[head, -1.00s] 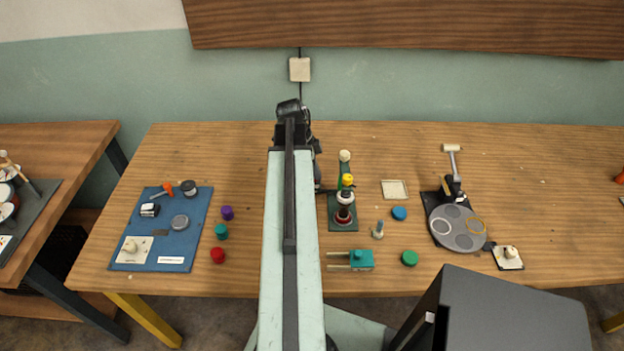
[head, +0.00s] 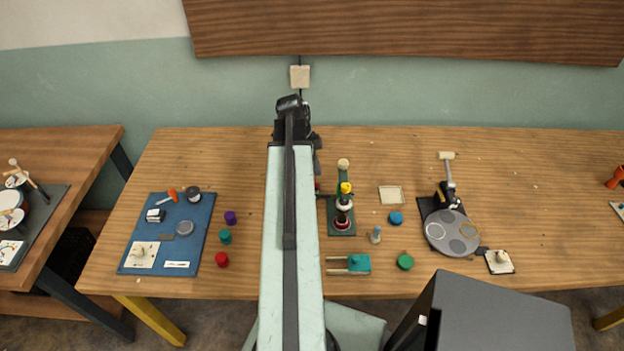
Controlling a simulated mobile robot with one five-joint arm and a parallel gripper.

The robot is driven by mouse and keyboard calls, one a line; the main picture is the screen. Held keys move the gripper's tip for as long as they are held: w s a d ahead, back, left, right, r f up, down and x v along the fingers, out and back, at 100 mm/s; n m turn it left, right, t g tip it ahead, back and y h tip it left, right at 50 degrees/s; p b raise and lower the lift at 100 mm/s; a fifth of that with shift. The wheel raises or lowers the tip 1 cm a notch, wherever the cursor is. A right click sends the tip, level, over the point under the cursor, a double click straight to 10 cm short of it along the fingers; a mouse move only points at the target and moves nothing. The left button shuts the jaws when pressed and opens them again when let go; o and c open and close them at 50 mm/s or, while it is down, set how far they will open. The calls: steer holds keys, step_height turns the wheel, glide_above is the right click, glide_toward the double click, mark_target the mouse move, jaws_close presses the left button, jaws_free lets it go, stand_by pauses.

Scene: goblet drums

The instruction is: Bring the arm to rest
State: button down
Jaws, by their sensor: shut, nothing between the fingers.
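My arm (head: 290,210) reaches straight forward up the middle of the head view, over the wooden workbench (head: 500,160). Its dark far end (head: 292,108) is near the bench's back edge. My gripper (head: 318,168) shows only in part, as a dark shape just right of the arm. It is shut with nothing visible in it, above the bench and left of the green stand (head: 342,215). The arm hides the bench beneath it and part of the gripper.
A blue mat (head: 172,232) with small parts lies at the left. Purple (head: 231,218), teal (head: 225,237) and red (head: 222,259) pieces stand beside it. A grey disc turntable (head: 452,232) is at the right. A second bench (head: 70,150) stands further left.

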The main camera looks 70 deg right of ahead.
steer(key=shift+r+p, duration=0.4)
steer(key=shift+r, duration=0.35)
